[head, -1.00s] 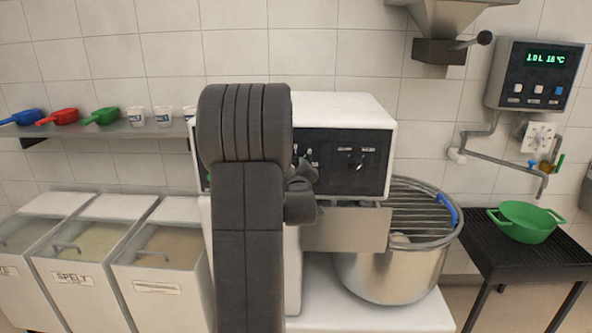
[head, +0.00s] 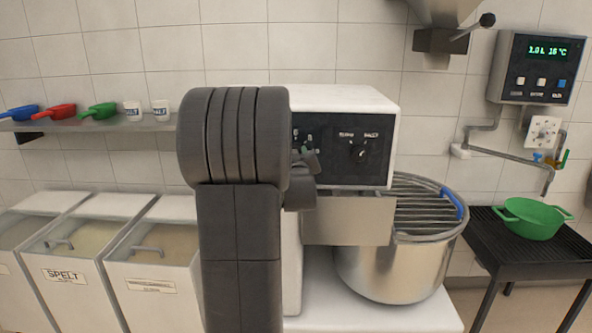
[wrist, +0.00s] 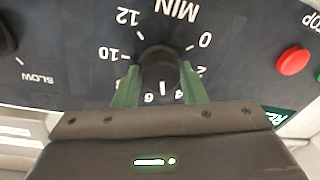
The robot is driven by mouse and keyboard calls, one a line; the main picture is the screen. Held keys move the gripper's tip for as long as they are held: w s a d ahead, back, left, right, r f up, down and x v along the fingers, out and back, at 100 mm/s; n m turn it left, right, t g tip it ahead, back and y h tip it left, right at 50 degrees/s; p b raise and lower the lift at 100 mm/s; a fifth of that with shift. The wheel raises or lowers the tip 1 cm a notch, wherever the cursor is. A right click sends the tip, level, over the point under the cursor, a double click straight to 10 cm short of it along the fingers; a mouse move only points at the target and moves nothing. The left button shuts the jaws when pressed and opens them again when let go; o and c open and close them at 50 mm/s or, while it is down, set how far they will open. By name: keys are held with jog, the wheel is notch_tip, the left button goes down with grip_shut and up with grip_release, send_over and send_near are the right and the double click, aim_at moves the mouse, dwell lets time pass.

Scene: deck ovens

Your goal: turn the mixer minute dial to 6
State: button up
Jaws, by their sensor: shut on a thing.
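The mixer minute dial (wrist: 160,68) is a dark round knob under the upside-down label MIN in the wrist view. Numbers ring it; 0, 4, 6, 10 and 12 are readable, and the 8 is hidden by a finger. A white mark at the knob's lower edge lies between 4 and 6; I cannot tell whether it is the pointer or a printed tick. My gripper (wrist: 160,85) has its green fingers on both sides of the knob, shut on it. In the head view my arm hides the dial and most of the mixer panel's (head: 340,178) left part.
A second knob (head: 360,151) sits to the right on the panel. A red stop button (wrist: 293,61) is near the dial. The steel bowl (head: 385,268) with its wire guard (head: 420,205) stands below right. Flour bins (head: 75,290) are at left, a green pan (head: 532,222) at right.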

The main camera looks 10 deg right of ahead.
jog(key=m+b, duration=0.4)
jog(key=shift+r, duration=0.2)
dwell(0.5)
jog(key=o, duration=1)
jog(key=shift+w, duration=0.2)
jog(key=shift+s+f, duration=0.15)
jog(key=shift+f, duration=0.05)
jog(key=b+v, duration=0.1)
jog(key=v, duration=1.2)
jog(key=shift+s+a+f, duration=0.15)
jog(key=shift+s+f, duration=0.05)
jog(key=shift+s, duration=0.1)
jog(key=shift+w, duration=0.1)
